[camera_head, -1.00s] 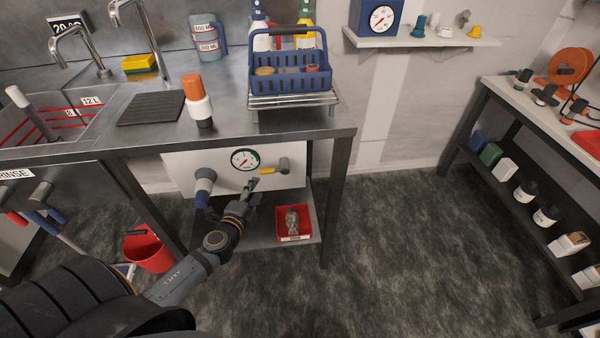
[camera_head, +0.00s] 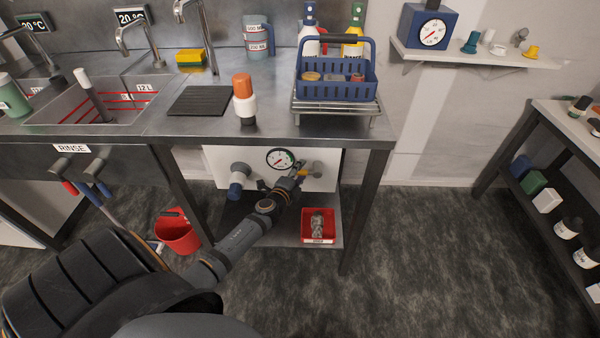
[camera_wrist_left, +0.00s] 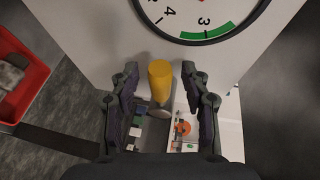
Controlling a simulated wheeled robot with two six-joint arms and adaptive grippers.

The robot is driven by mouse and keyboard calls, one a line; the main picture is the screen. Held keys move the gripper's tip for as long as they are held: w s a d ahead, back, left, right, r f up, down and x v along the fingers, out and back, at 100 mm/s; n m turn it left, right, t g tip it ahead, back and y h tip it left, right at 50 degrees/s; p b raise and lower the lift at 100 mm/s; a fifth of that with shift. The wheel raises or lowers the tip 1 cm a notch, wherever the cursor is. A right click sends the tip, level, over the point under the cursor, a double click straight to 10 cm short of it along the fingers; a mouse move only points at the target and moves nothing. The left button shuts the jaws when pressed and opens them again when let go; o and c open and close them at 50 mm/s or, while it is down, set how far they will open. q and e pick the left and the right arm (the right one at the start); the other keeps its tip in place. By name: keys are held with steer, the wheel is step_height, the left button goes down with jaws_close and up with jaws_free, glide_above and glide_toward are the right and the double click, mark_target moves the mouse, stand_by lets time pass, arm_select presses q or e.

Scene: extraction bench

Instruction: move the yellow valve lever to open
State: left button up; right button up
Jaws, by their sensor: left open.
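The yellow valve lever (camera_wrist_left: 160,82) shows in the left wrist view as a short yellow cylinder with a round grey part at its lower end. In the head view only a little of the lever (camera_head: 303,172) shows, on the white panel under the bench, beside my gripper. My left gripper (camera_wrist_left: 160,80) is open, with one finger on each side of the lever and visible gaps between. In the head view, the left gripper (camera_head: 297,173) is in front of the panel and partly covers the lever and its mount. My right gripper is not in view.
The pressure gauge (camera_head: 280,159) is close to the gripper on the white panel (camera_head: 222,162). A blue-ended valve (camera_head: 237,180) is to its left. A red bin (camera_head: 318,226) stands on the lower shelf, and a red bucket (camera_head: 177,233) on the floor. The bench edge (camera_head: 270,140) overhangs the panel.

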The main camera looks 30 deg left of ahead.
arm_select(q)
jaws_close()
stand_by(0.5)
